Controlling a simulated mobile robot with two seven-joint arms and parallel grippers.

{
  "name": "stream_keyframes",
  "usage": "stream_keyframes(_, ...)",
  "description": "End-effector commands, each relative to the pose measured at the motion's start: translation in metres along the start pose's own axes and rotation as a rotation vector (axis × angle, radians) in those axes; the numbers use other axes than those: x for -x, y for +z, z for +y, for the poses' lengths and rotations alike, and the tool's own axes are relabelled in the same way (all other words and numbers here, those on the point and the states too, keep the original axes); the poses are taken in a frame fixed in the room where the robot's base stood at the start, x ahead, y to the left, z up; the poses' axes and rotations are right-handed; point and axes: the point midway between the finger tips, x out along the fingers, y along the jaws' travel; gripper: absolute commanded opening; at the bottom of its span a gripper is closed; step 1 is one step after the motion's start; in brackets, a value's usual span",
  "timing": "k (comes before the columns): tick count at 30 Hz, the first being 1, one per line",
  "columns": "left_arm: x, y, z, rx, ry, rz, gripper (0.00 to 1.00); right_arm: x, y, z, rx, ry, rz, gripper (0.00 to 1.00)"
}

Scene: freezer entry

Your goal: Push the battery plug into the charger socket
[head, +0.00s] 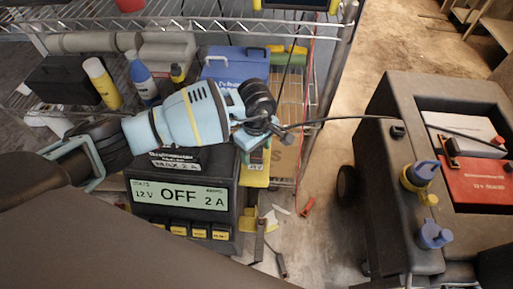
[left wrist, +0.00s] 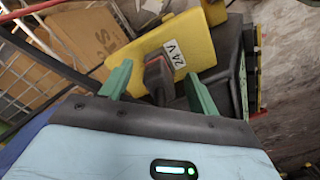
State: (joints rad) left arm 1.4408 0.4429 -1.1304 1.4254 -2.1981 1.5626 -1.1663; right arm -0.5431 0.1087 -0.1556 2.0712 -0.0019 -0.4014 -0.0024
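The charger (head: 181,196) is a black box with a lit display reading "12 V OFF 2 A" in the head view. A yellow panel marked "24 V" (left wrist: 172,48) stands on it in the left wrist view. My left gripper (head: 262,146) is over the charger's right side and points down; its fingertips are hidden in the head view. In the left wrist view its green fingers (left wrist: 160,88) are apart. A dark reddish block (left wrist: 158,78), perhaps the plug, lies between them, with a visible gap at the left finger. I cannot tell whether it sits in a socket.
A black cable (head: 350,119) runs from beside my gripper to the black cart (head: 398,195) at right, which holds a red battery (head: 475,180). A wire shelf with bottles and a blue box (head: 235,68) is behind. Scraps and a red-handled tool (head: 307,206) lie on the floor.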

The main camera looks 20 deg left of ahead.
Motion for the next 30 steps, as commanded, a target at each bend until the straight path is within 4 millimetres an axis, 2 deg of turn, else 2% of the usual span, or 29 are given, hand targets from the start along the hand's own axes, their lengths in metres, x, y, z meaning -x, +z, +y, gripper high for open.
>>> stream_keyframes(12, 0.000, 0.000, 0.000, 0.000, 0.000, 0.000, 0.62, 0.000, 0.000, 0.003, 0.016, 0.000, -0.002, 0.36)
stream_keyframes(18, 0.036, 0.000, 0.001, -0.002, 0.005, 0.001, 0.62, -0.001, -0.015, 0.006, 0.026, 0.003, 0.022, 0.36)
stream_keyframes(24, 0.065, 0.000, 0.001, -0.001, 0.003, 0.001, 0.62, 0.001, -0.016, 0.005, 0.024, 0.003, 0.024, 0.36)
stream_keyframes(30, 0.078, 0.000, 0.000, 0.000, 0.000, 0.000, 0.62, 0.003, -0.013, 0.003, 0.016, 0.002, 0.020, 0.36)
